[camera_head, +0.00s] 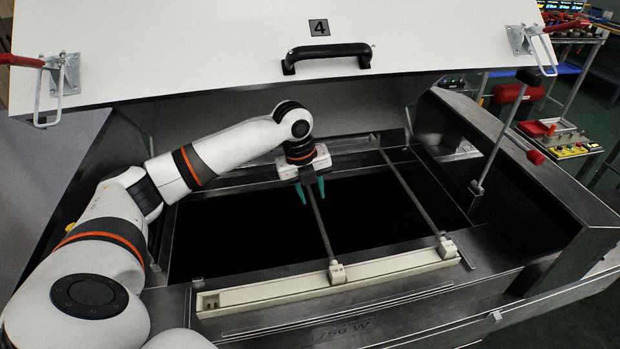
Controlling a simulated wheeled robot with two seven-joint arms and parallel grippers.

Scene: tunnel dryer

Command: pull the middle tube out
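The middle tube (323,228) is a thin dark rod that runs from under my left gripper down to a cream holder (337,272) on the front strip. My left gripper (311,191) has teal fingers that point down, with a gap between them. The tube lies in line with that gap; I cannot tell whether the fingers touch it. The gripper and wrist hide the tube's far end. A second tube (412,197) lies to the right, between the back edge and its own front holder (446,247). My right gripper is not in view.
The white lid (200,45), marked 4 with a black handle (327,55), stands raised above my arm. The cream front strip (265,291) shows no tube at its left end. The opening below is black. A metal rod (499,140) stands at the right side.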

